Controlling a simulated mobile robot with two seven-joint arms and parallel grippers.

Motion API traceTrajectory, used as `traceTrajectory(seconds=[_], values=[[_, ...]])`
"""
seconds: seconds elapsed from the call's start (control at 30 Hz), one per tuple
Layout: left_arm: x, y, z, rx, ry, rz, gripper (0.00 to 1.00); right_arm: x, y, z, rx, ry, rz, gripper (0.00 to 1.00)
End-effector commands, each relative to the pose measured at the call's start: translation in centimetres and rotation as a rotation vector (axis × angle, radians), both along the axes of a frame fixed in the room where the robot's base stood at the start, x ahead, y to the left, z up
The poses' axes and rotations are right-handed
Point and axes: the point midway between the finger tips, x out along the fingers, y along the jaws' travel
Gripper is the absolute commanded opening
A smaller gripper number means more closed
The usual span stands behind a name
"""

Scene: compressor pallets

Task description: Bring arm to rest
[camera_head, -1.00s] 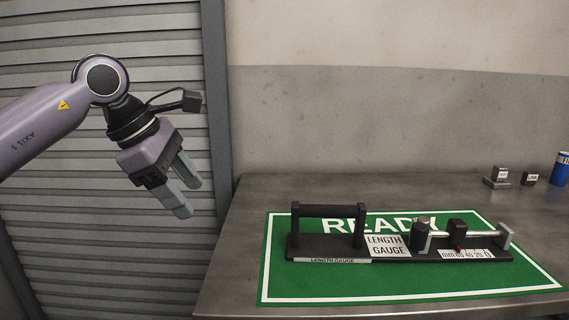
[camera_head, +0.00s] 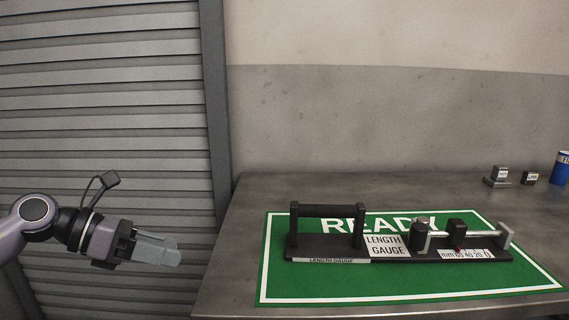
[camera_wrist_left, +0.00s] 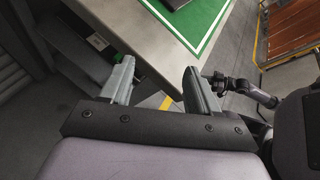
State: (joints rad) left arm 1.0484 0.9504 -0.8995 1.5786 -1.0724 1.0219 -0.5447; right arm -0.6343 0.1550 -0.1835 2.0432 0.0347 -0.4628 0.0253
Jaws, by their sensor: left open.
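My left arm comes in from the left edge of the head view, low down. Its gripper (camera_head: 160,249) points right, to the left of the table and apart from it. In the left wrist view the two fingers of the left gripper (camera_wrist_left: 158,88) stand apart with nothing between them. In that view the table's edge lies beyond the fingertips. My right gripper does not show clearly in any view.
A black length gauge (camera_head: 340,247) with a handle lies on the green READY mat (camera_head: 280,285) on the grey table (camera_head: 232,270). Small labelled blocks (camera_head: 528,178) and a blue can (camera_head: 562,169) stand at the back right. A shutter (camera_head: 100,110) is behind my arm.

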Motion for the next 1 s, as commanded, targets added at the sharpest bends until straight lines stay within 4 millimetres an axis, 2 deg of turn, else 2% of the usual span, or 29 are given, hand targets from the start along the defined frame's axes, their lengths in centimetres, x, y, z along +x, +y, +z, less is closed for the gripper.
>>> traceTrajectory(seconds=[0.03, 0.2, 0.43, 0.57, 0.77, 0.87, 1.0], values=[[-0.5, -0.7, -1.1, -0.079, 0.052, 0.030, 0.61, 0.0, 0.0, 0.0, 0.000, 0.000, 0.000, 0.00], [-1.4, -1.8, -3.2, -0.338, 0.216, 0.165, 0.61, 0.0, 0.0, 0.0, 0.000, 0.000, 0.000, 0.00], [-2.3, -1.1, -6.6, -0.652, 0.472, 0.408, 0.61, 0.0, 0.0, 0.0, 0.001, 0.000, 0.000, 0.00], [-2.9, 0.3, -9.1, -0.808, 0.626, 0.574, 0.61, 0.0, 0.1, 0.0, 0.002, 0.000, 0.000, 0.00], [-4.8, 3.4, -14.1, -1.011, 0.864, 0.868, 0.61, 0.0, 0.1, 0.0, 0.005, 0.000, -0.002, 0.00], [-6.3, 5.2, -17.1, -1.094, 0.982, 1.034, 0.61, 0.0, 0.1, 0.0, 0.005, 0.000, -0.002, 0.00], [-9.4, 7.7, -21.4, -1.185, 1.137, 1.282, 0.61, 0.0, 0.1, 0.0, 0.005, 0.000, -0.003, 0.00]])
